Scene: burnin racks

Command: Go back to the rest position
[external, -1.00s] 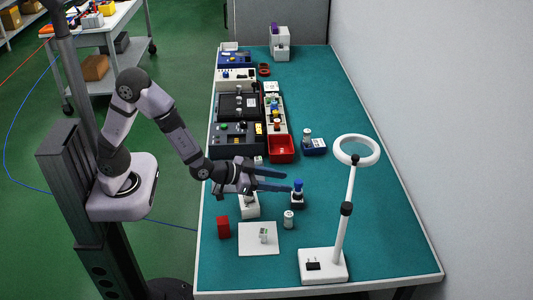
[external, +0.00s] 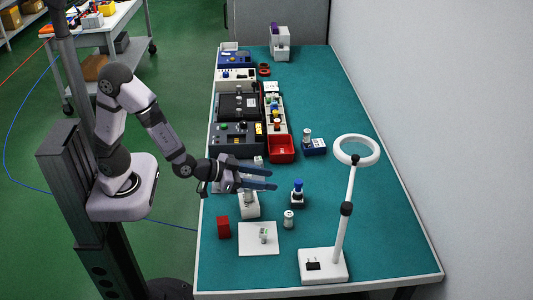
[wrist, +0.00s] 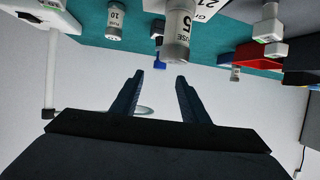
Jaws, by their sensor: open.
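My gripper (external: 272,179) is over the left part of the teal bench (external: 350,220), its fingers pointing right. In the wrist view the two dark fingers (wrist: 157,78) are apart with nothing between them. A white holder (external: 249,210) with a fuse on it stands just below the gripper. In the wrist view a fuse marked 5 (wrist: 179,35) and a fuse marked 10 (wrist: 115,20) show at the top.
A ring lamp (external: 340,220) stands at the right front. A white plate (external: 259,239), a red block (external: 223,227) and a small grey cylinder (external: 288,219) are at the front. A red bin (external: 281,148) and dark equipment (external: 237,106) lie behind the gripper. The bench's right side is mostly clear.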

